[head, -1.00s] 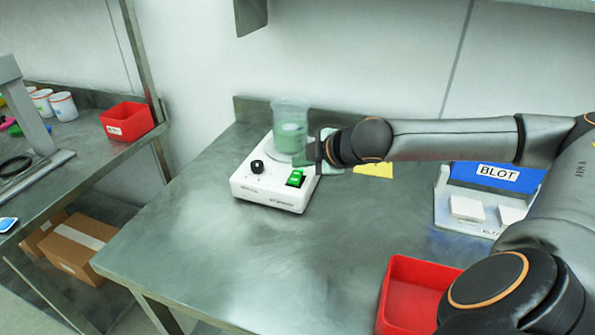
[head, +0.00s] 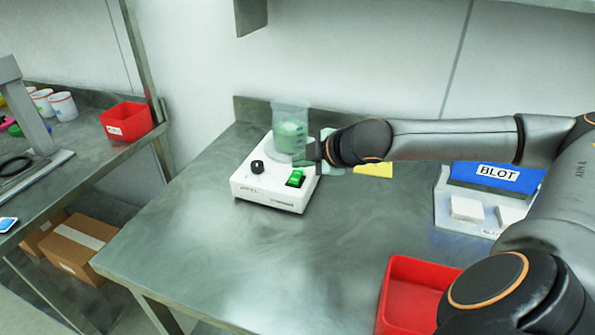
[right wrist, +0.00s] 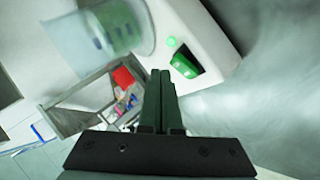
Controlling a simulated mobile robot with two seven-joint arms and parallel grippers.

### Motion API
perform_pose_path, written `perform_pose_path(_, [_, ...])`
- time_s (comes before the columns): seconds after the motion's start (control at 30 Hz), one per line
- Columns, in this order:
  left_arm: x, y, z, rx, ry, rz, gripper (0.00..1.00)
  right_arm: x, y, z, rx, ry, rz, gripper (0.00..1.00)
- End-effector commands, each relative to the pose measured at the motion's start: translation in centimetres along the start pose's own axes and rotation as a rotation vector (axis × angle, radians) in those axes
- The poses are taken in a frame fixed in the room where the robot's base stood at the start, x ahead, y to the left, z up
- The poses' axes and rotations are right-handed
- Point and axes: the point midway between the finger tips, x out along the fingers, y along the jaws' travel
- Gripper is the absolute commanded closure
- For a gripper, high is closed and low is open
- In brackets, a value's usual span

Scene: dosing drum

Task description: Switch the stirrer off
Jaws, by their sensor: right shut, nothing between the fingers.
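The stirrer (head: 262,189) is a white box on the steel table. Its front carries a black knob (head: 257,167) and a green rocker switch (head: 296,178), which looks lit. In the right wrist view the switch (right wrist: 185,64) sits beside a round green lamp (right wrist: 171,42). A clear beaker with green liquid (head: 291,130) stands on the stirrer's plate. My right gripper (head: 308,153) is shut and empty, just above and behind the switch. In the right wrist view its fingertips (right wrist: 160,75) are close to the switch; contact cannot be told. My left gripper is not in view.
A yellow note (head: 374,170) lies right of the stirrer. A blue BLOT holder (head: 497,175) stands further right, and a red bin (head: 395,268) is at the front. The table's front left is clear. A side bench (head: 84,148) holds cups and another red bin (head: 127,121).

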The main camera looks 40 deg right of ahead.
Motion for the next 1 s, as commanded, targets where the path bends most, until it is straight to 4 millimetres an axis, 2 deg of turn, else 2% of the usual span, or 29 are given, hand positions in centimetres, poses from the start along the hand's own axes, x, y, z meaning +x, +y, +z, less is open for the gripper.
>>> perform_pose_path(1.0, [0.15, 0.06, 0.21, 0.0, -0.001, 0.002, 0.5, 0.73, -0.55, 0.53, 0.0, 0.0, 0.0, 1.0])
